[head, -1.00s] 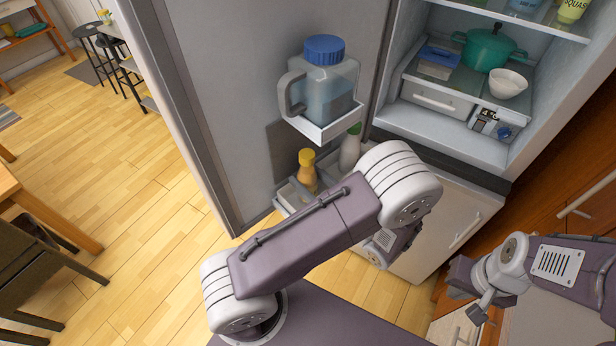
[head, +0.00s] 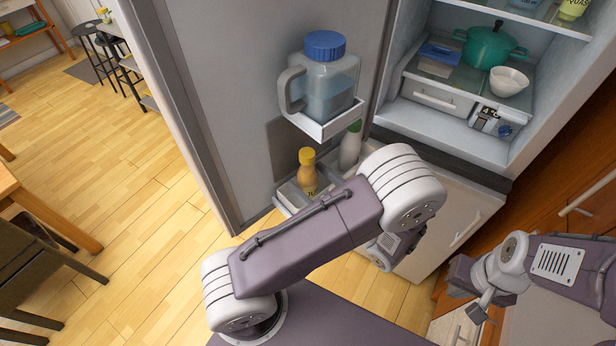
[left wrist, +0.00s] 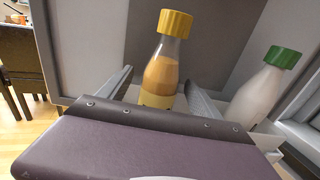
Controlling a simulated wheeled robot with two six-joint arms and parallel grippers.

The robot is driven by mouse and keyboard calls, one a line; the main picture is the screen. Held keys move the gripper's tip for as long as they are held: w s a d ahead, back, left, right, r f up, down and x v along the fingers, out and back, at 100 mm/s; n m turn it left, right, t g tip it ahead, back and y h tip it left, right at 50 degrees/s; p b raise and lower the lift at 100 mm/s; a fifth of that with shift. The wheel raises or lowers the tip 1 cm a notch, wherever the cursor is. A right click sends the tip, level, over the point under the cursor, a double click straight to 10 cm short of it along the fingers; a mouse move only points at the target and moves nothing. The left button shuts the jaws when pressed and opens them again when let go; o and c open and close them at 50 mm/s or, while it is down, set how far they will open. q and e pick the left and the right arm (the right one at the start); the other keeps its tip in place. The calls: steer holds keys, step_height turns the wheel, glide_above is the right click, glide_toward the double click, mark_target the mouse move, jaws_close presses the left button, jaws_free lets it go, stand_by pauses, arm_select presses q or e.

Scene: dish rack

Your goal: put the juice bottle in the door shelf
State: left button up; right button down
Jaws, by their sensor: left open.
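The juice bottle (head: 308,173), orange with a yellow cap, stands upright in the lower door shelf (head: 284,206) of the open fridge. The left wrist view shows the bottle (left wrist: 163,75) close up. My left gripper (left wrist: 160,78) is open, with one finger on each side of the bottle's lower part. Whether the fingers touch it I cannot tell, and its base is hidden by the gripper body. In the head view my left arm hides the left gripper. My right arm is at the lower right; its fingers are not clear.
A green-capped white bottle (head: 350,147) stands right of the juice, also in the left wrist view (left wrist: 262,92). Above, a blue-lidded jug (head: 326,85) sits on an upper door shelf (head: 325,128). The fridge interior holds a teal pot (head: 488,48) and a white bowl (head: 509,82).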

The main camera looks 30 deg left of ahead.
arm_select(q)
steer(key=b+v, duration=0.1)
steer(key=v, duration=0.7)
steer(key=shift+d, duration=0.1)
jaws_close()
steer(key=shift+s, duration=0.1)
stand_by(1.4)
